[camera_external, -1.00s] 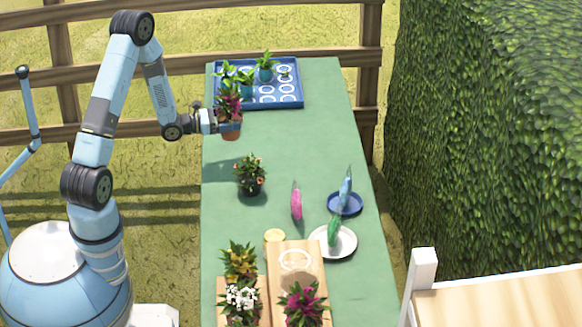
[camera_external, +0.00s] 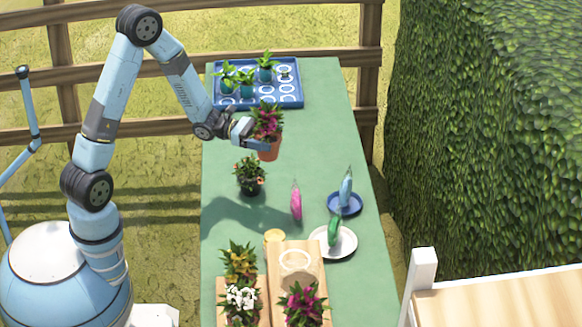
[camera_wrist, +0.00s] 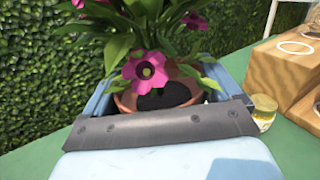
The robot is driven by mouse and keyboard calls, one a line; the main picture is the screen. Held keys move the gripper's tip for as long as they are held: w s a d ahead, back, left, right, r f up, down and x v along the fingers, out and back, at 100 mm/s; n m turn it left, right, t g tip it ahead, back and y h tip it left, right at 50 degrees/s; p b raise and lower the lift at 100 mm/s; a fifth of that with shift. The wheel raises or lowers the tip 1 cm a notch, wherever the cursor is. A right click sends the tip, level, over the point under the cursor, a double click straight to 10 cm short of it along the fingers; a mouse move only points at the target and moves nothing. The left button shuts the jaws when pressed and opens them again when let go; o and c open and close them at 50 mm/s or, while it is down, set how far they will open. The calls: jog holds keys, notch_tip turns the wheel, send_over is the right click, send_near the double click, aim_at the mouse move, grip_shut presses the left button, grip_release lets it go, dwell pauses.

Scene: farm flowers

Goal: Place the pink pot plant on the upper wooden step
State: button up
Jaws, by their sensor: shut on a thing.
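My gripper (camera_external: 256,139) is shut on a pink-flowered plant in a terracotta pot (camera_external: 268,150). It holds the plant upright above the green table, behind the dark-potted plant. In the wrist view the pink plant (camera_wrist: 152,72) fills the middle, its pot (camera_wrist: 125,103) between the fingers. The wooden steps stand at the near end of the table. The raised right-hand step (camera_external: 295,247) carries a white ring mark and, at its near end, another magenta-flowered plant (camera_external: 302,305). The lower left step (camera_external: 263,283) holds a yellow-orange plant (camera_external: 240,262) and a white-flowered plant (camera_external: 241,300).
A dark-potted plant (camera_external: 250,176) stands mid-table, left of a pink upright item (camera_external: 296,204). A white plate (camera_external: 346,241) and blue plate (camera_external: 345,208) each hold an item. A small jar (camera_external: 274,235) stands beside the steps. A blue tray (camera_external: 290,98) is at the back.

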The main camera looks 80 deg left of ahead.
jog(key=s+d+r+m+g+h, duration=0.3)
jog(key=d+g, duration=0.1)
jog(key=d, duration=0.9)
jog(key=s+d+r+m+g+h, duration=0.2)
jog(key=d+r+m+g+h, duration=0.15)
jog(key=d, duration=0.85)
jog(key=s+d+r+m+g+h, duration=0.3)
jog(key=d, duration=1)
jog(key=shift+w+d+f, duration=0.7)
jog(key=shift+w+f, duration=1.45)
jog(key=shift+w+d+f, duration=0.65)
jog(key=shift+w+f, duration=1.45)
jog(key=shift+f, duration=0.05)
jog(key=shift+w+d+f, duration=0.7)
jog(key=shift+w+f, duration=1.45)
jog(key=shift+f, duration=0.1)
jog(key=o, duration=1.1)
